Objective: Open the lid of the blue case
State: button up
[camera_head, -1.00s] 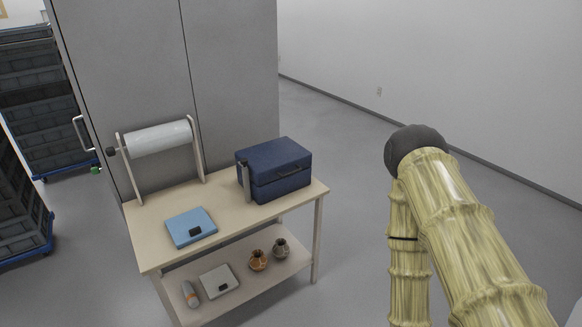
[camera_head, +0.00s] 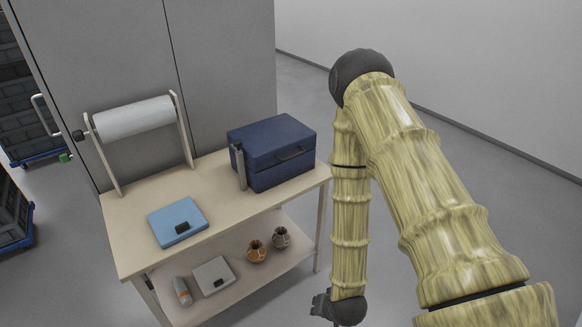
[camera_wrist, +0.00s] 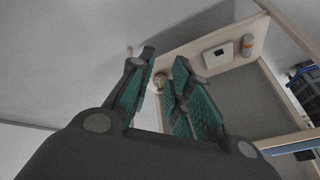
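The dark blue case (camera_head: 272,152) stands at the right end of the table top in the head view. Its lid (camera_head: 270,135) is down, and a handle (camera_head: 291,153) shows on its front. A grey upright piece (camera_head: 239,166) stands at its left front corner. My gripper's fingers with green pads (camera_wrist: 165,92) show in the wrist view, spread apart with nothing between them. In the head view my forearm hangs down to the right of the table, and the end of the arm is low, well below the case. The case cannot be made out in the wrist view.
The table top (camera_head: 140,207) also bears a light blue flat device (camera_head: 178,221) and a roll on a stand (camera_head: 134,118). A grey cabinet stands behind; floor is clear at right.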

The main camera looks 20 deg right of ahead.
jog(key=w+m+t+b, duration=0.4)
jog(key=w+b, duration=0.2)
jog(key=w, duration=0.9)
jog(key=m+t+h+b, duration=0.2)
jog(key=m+t+b, duration=0.8)
jog(key=t+b, duration=0.15)
send_near(294, 156)
jog(key=shift+g, duration=0.45)
jog(key=w, duration=0.3)
jog(key=w+r, duration=0.1)
jog(key=w, duration=0.2)
jog(key=w+r, duration=0.1)
jog(key=w, duration=0.3)
jog(key=shift+d+b, duration=0.35)
jog(key=shift+d, duration=0.05)
grip_shut()
